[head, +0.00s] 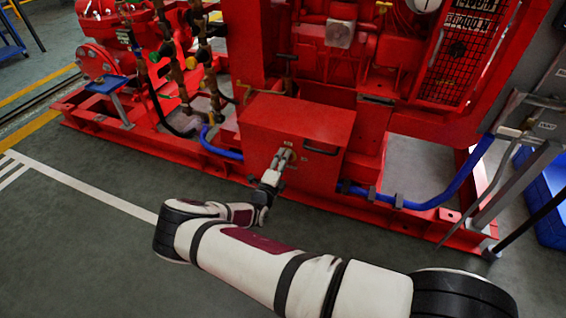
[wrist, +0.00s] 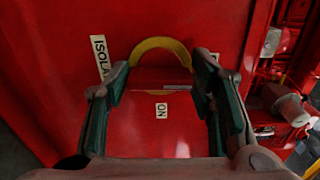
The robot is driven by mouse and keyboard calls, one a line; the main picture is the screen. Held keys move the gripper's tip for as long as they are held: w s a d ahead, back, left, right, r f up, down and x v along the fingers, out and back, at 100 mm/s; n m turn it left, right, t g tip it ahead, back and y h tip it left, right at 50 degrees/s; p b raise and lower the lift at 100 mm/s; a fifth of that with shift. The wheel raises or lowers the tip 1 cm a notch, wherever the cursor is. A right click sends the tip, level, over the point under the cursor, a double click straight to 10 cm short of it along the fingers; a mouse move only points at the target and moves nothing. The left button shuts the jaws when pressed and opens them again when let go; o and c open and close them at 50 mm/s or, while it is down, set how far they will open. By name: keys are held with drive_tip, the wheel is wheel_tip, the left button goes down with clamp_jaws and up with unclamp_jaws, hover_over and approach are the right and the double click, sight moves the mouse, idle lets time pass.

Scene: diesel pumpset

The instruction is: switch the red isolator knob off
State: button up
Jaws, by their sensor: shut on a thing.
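The red isolator knob (wrist: 150,77) sits between my fingertips in the wrist view, in front of a yellow ring on a red panel. A pale strip shows on its near edge. A label reading "ON" (wrist: 161,110) lies below it in the picture, and a partly covered label starting "ISOLA" (wrist: 99,58) is to its left. My gripper (wrist: 165,76) is shut on the knob, one finger on each side. In the head view my gripper (head: 281,159) is at the front of the red box (head: 310,118) and hides the knob.
The red pumpset frame surrounds the box, with a blue hose (head: 440,202) running low to the right. A dark handle (head: 320,150) is right of my gripper on the box. Pipes and valves (head: 195,70) stand to the left. Grey floor in front is clear.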

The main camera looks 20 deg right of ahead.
drive_tip(key=shift+a, duration=0.1)
drive_tip(key=o, duration=1.2)
drive_tip(key=shift+c, duration=0.2)
drive_tip(key=shift+s, duration=0.1)
drive_tip(key=v, duration=1.2)
